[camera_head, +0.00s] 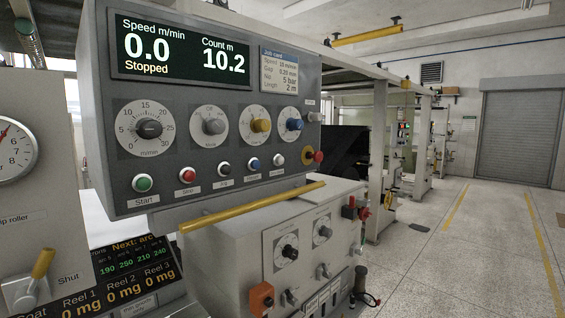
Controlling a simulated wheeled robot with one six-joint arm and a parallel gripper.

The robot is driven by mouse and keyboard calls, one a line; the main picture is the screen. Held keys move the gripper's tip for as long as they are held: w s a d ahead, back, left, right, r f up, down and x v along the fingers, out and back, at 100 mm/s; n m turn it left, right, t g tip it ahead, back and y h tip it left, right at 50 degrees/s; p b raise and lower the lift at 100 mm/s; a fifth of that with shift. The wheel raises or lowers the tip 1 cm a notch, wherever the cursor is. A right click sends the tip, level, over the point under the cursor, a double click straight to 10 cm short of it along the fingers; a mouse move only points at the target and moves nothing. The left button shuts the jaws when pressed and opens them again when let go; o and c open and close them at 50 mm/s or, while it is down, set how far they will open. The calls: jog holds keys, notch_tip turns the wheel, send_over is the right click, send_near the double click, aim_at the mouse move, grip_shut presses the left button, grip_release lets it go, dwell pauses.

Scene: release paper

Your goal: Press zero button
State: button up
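A grey control panel (210,190) fills the upper left and middle of the head view. Its dark display (180,48) reads speed 0.0, Stopped, and count 10.2 m. A row of round buttons runs along the lower panel: green Start (143,183), red Stop (187,175), a black one (224,168), a blue one (255,164) and a white one (279,160). The labels under the blue and white buttons are too small to read, so I cannot tell which is zero. My gripper is not in view.
Several dials, including the speed dial (149,129), sit above the buttons. A red knob on a yellow base (313,156) is at the panel's right end. A yellow bar (250,206) runs below the panel. Open floor (470,260) lies to the right.

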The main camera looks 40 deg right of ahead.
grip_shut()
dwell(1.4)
